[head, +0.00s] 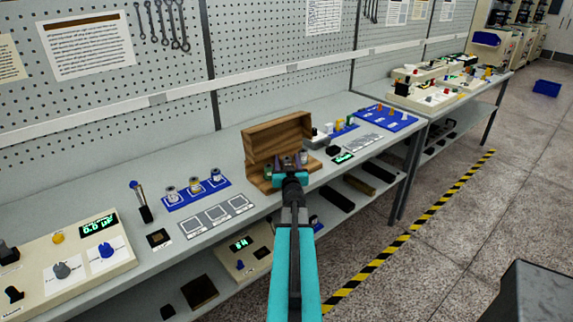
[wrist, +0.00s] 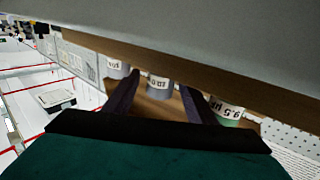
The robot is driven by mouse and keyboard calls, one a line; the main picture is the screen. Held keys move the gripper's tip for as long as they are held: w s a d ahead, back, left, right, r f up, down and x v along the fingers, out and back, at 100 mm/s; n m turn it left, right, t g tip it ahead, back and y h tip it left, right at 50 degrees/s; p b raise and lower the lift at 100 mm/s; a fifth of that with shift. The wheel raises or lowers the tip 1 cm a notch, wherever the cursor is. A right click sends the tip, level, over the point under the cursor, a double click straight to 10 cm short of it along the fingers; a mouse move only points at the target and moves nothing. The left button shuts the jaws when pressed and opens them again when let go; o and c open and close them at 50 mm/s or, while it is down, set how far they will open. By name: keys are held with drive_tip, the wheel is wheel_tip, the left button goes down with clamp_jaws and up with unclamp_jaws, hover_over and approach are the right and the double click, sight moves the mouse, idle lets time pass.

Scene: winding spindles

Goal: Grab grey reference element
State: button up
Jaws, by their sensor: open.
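An open wooden box (head: 278,133) stands on the bench with its lid raised. In the wrist view, small cylindrical elements with white labels stand in a row in the box. The middle element (wrist: 158,84) looks grey, the right one (wrist: 226,112) has a green lower part and a label reading 9.5, and the left one (wrist: 117,68) looks greyish. My gripper (wrist: 160,82) is open, its dark fingers reaching on either side of the middle element. I cannot tell whether they touch it. In the head view my gripper (head: 291,165) hides part of the row.
A blue tray with several cylinders (head: 196,189) lies left of the box, with grey marked squares (head: 217,215) in front. Another blue tray (head: 385,118) lies to the right. The raised lid (wrist: 200,65) is close to the fingers in the wrist view.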

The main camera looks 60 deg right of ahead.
idle(0.4)
drive_tip(key=c, duration=1.1)
drive_tip(key=shift+r, duration=0.15)
drive_tip(key=shift+c, duration=0.2)
